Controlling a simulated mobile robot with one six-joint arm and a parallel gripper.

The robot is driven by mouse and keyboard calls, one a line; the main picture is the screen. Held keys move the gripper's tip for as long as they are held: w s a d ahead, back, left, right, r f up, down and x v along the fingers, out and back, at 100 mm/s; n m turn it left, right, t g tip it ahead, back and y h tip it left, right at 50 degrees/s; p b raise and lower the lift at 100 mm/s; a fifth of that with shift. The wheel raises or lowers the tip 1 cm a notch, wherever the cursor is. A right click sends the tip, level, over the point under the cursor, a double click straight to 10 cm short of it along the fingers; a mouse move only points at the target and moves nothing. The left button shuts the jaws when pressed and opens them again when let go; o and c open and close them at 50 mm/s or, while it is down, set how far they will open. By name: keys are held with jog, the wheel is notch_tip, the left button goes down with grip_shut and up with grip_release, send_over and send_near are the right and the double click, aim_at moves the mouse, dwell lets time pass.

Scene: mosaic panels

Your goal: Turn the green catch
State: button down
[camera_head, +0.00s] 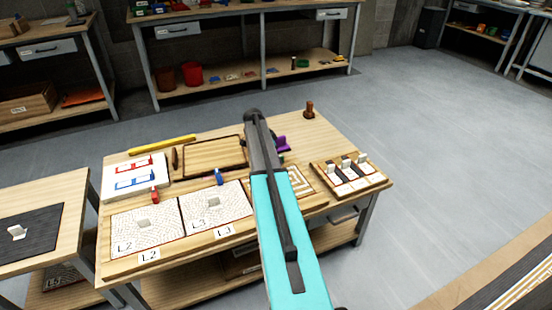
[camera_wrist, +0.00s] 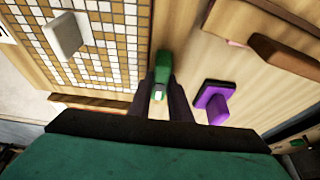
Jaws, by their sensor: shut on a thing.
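The green catch (camera_wrist: 160,78) stands in the wrist view just past my fingertips, at the edge of a tan and white mosaic panel (camera_wrist: 105,45). My gripper (camera_wrist: 170,95) is shut on the green catch, with dark fingers on either side of it.
A purple piece (camera_wrist: 216,100) stands on the wood close to the right of my fingers. A pale knob (camera_wrist: 63,35) rises from the panel. In the head view, panels L2 (camera_head: 128,222) and L3 (camera_head: 230,209) lie left of my arm, and a small tile rack (camera_head: 376,179) lies right.

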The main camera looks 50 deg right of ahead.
jog(key=shift+s+d, duration=0.1)
jog(key=shift+d, duration=0.1)
jog(key=c, duration=1.6)
grip_release()
jog(key=shift+c, duration=0.2)
jog(key=shift+a, duration=0.1)
jog(key=v, duration=1.3)
jog(key=shift+a+r, duration=0.2)
jog(key=shift+r, duration=0.15)
jog(key=shift+p, duration=0.3)
